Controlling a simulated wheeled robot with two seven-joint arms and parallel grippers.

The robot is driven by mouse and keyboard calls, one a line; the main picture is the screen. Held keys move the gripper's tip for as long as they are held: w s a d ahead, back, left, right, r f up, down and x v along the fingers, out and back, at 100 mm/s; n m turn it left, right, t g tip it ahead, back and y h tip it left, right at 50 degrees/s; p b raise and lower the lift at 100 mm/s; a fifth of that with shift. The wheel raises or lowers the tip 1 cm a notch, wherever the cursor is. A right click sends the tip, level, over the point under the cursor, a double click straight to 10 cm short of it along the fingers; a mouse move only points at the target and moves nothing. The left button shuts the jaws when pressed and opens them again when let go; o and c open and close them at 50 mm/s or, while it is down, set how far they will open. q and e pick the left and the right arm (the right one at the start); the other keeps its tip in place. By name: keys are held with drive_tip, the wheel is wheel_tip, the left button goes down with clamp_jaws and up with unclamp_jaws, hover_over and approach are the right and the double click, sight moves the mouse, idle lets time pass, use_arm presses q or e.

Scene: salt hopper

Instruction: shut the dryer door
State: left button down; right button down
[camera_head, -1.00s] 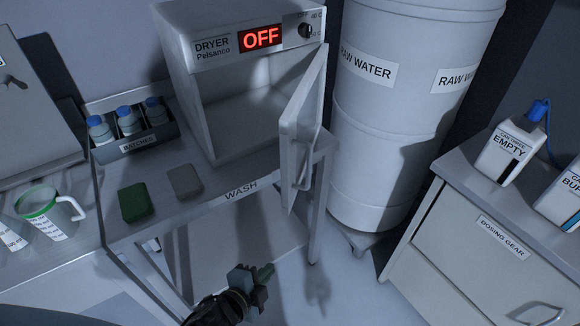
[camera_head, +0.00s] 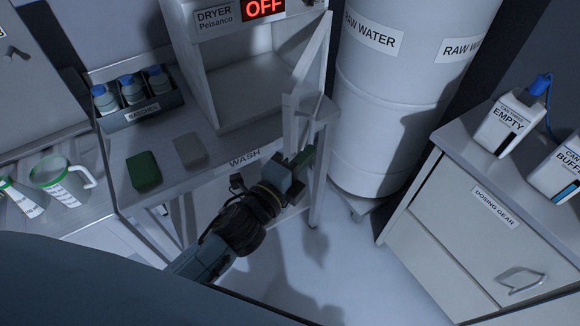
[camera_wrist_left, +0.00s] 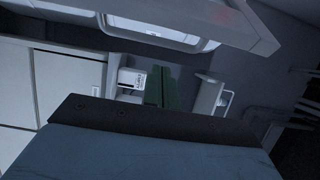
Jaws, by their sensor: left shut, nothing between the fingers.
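The dryer (camera_head: 228,70) stands on the wash bench, with its sign reading OFF. Its door (camera_head: 308,62) is hinged on the right side and stands wide open toward me. My left gripper (camera_head: 303,158) is shut and empty, in front of the bench at the door's lower end. It overlaps the door's lower part in the head view, and I cannot tell whether they touch. In the left wrist view the green fingers (camera_wrist_left: 162,88) are together, with a pale handled panel, likely the door (camera_wrist_left: 190,22), above them. My right gripper is not in view.
The wash bench (camera_head: 215,172) holds a green block (camera_head: 143,171), a grey block (camera_head: 190,150) and a rack of bottles (camera_head: 140,120). A large raw water drum (camera_head: 385,120) stands close right of the door. A dosing gear cabinet (camera_head: 455,215) is further right, with open floor between.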

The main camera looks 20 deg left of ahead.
sight(291, 146)
use_arm(q)
drive_tip(key=a, duration=0.1)
drive_tip(key=w+a, duration=0.1)
drive_tip(key=a+p, duration=0.1)
drive_tip(key=shift+w+a, duration=0.2)
drive_tip(key=shift+w, duration=0.2)
drive_tip(key=shift+a, duration=0.1)
